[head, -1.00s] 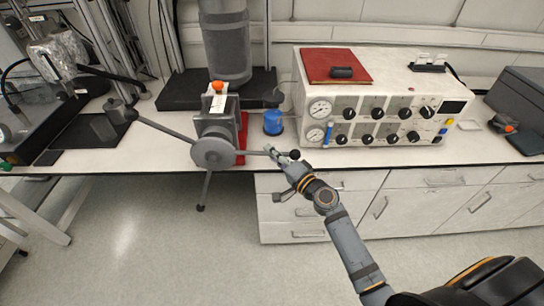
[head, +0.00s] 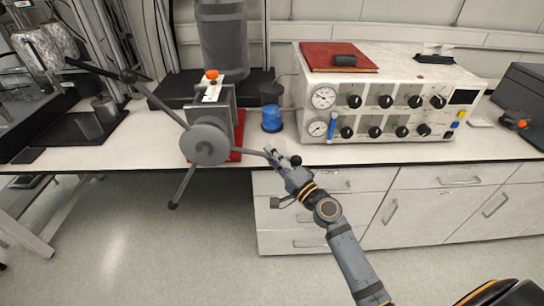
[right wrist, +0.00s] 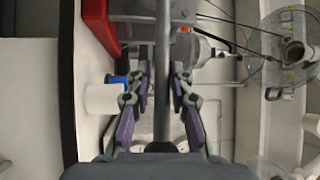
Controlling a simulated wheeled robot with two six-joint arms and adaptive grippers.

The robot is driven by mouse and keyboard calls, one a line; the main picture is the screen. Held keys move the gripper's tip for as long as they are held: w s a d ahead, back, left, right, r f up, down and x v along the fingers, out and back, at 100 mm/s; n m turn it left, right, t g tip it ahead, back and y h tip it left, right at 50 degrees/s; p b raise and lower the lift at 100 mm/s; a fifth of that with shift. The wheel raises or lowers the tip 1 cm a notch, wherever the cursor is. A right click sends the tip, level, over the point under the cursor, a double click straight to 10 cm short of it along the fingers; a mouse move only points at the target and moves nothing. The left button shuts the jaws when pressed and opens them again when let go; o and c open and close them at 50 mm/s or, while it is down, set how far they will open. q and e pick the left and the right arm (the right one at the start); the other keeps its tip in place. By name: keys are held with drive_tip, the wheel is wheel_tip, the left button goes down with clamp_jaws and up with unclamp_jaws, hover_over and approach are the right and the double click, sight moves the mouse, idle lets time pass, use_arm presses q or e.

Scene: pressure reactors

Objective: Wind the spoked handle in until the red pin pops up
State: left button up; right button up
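The spoked handle (head: 205,143) is a grey hub on the front of a clamp-like device at the bench edge. One spoke points right, one up-left and one down-left. An orange-red pin (head: 211,75) shows on top of the device; I cannot tell whether it is raised. My right gripper (head: 284,162) is at the outer end of the right-hand spoke. In the right wrist view the spoke (right wrist: 162,85) runs between the two purple-padded fingers (right wrist: 161,75), with narrow gaps on both sides, so the gripper looks open around it. My left gripper is not in view.
A white control box (head: 390,100) with gauges and knobs fills the bench further right. A large grey cylinder (head: 222,40) stands behind. The floor in front of the handle is clear.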

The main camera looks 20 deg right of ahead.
drive_tip(key=shift+o, duration=1)
drive_tip(key=shift+r, duration=0.1)
drive_tip(key=v, duration=0.7)
drive_tip(key=shift+s, duration=0.25)
drive_tip(key=shift+d, duration=0.1)
